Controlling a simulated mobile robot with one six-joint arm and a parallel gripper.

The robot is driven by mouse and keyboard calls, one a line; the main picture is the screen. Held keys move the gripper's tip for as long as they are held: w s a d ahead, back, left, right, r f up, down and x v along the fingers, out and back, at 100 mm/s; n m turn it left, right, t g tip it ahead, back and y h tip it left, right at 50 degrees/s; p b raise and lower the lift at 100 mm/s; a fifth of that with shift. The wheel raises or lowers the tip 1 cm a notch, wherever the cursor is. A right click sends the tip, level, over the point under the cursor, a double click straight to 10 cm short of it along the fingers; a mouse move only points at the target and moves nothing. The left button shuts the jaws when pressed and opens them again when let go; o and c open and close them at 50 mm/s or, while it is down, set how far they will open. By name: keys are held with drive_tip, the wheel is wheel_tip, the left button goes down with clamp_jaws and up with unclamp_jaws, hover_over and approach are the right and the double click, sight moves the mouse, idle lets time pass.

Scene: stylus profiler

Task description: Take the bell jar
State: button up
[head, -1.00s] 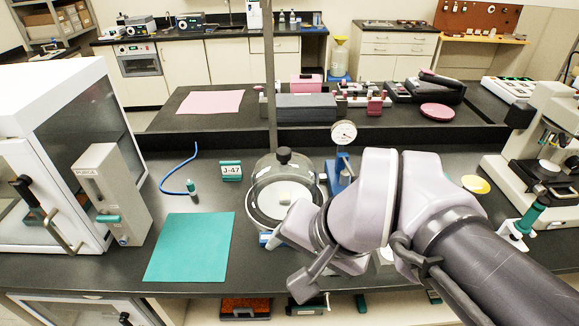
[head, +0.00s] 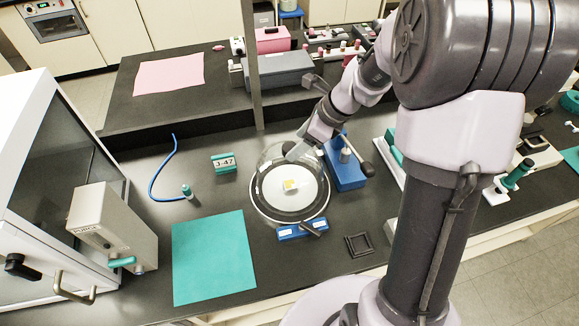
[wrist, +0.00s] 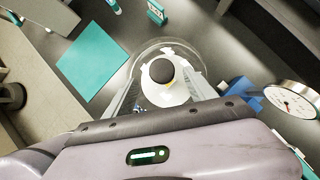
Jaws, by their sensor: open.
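The bell jar (head: 268,163) is a clear glass dome with a dark round knob on top. It stands over a white round plate (head: 305,205) on the black bench, with a small pale yellowish piece on the plate. My gripper (head: 303,150) is over the top of the jar, close to the knob. In the wrist view the knob (wrist: 162,70) appears between the two open fingers of my gripper (wrist: 163,84), and the glass rim (wrist: 140,56) curves beyond it. Whether a finger touches the knob cannot be told.
A blue stand (head: 345,172) is close to the jar's right, with a round dial (wrist: 292,101) seen in the wrist view. A blue block (head: 302,230) is in front. A J-47 sign (head: 224,163), blue hose (head: 158,170) and flat teal mat (head: 213,258) lie left.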

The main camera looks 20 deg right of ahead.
sight(291, 147)
drive_tip(key=x, duration=0.2)
drive_tip(key=b+x, duration=0.1)
drive_tip(key=x, duration=0.2)
drive_tip(key=shift+w+f, duration=0.15)
drive_tip(key=shift+w, duration=0.15)
drive_tip(key=shift+s, duration=0.1)
drive_tip(key=shift+c, duration=0.5)
drive_tip(key=shift+r, duration=0.2)
clamp_jaws()
